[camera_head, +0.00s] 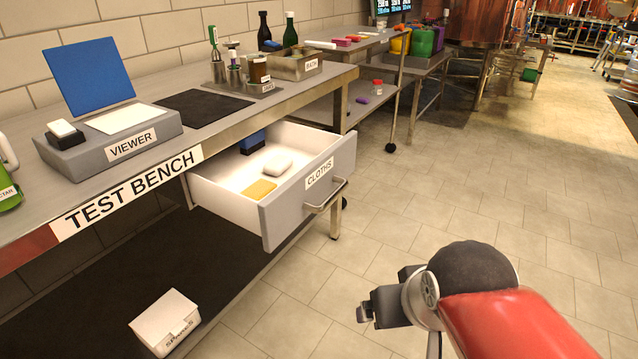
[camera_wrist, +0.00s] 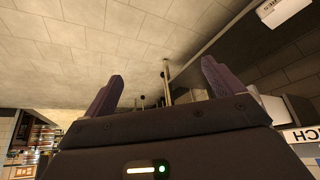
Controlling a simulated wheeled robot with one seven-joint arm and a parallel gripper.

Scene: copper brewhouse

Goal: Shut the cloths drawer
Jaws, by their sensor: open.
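The cloths drawer (camera_head: 282,201) is pulled well out from under the test bench (camera_head: 250,131). Its grey front carries a CLOTHS label and a bar handle (camera_head: 326,196). Inside the drawer lie a yellow cloth or sponge (camera_head: 260,190), a white block (camera_head: 278,165) and a dark blue item (camera_head: 252,142). My gripper (camera_head: 365,305) is in front of the drawer, lower and to the right, apart from the handle, over the floor. In the wrist view its two fingers (camera_wrist: 160,92) are spread with nothing between them.
A white box (camera_head: 165,322) stands on the dark lower shelf (camera_head: 120,270). The bench top holds the viewer (camera_head: 110,144), a dark mat (camera_head: 204,106) and a rack (camera_head: 291,66). A wheeled cart (camera_head: 370,100) stands beyond the bench. The tiled floor (camera_head: 470,200) at right is clear.

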